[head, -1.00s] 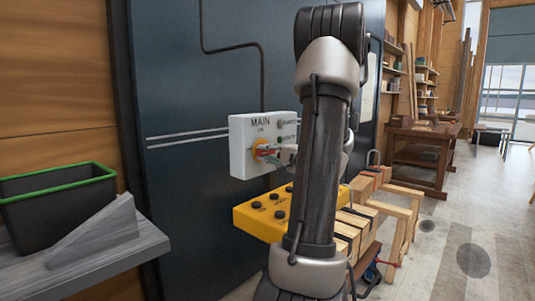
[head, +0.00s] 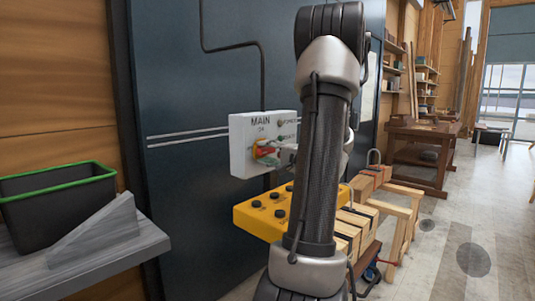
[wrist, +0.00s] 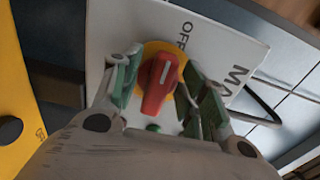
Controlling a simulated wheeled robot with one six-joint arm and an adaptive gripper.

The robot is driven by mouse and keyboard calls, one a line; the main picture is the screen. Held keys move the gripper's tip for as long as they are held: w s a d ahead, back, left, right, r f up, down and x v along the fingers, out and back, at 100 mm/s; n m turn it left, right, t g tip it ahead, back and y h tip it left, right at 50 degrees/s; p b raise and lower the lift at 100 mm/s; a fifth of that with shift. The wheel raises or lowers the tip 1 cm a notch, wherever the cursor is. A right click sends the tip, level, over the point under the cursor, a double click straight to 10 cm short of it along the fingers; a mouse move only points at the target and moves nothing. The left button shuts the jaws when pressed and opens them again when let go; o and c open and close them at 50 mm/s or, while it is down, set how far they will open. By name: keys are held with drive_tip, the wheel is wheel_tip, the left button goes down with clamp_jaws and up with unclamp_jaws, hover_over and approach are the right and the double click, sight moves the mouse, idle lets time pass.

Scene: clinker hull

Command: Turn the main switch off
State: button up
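The main switch is a red knob (wrist: 160,85) on a yellow disc, set in a white panel (head: 250,133) marked MAIN. In the wrist view the knob's white mark points roughly toward the word OFF. My gripper (wrist: 165,90) is at the panel, with its two green-padded fingers on either side of the knob. Gaps show between the pads and the knob, so the gripper is open around it and not clamped on it. In the head view the red knob (head: 264,150) shows partly behind my gripper (head: 275,155); my arm hides the panel's right side.
A yellow box with black buttons (head: 265,216) sits just below the panel. A grey shelf (head: 120,262) at left holds a black bin with a green rim (head: 60,190) and a grey wedge (head: 97,235). Wooden workpieces (head: 385,200) stand at right; open floor lies beyond.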

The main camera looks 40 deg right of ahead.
drive_tip(key=s, duration=1.2)
drive_tip(key=shift+d, duration=0.45)
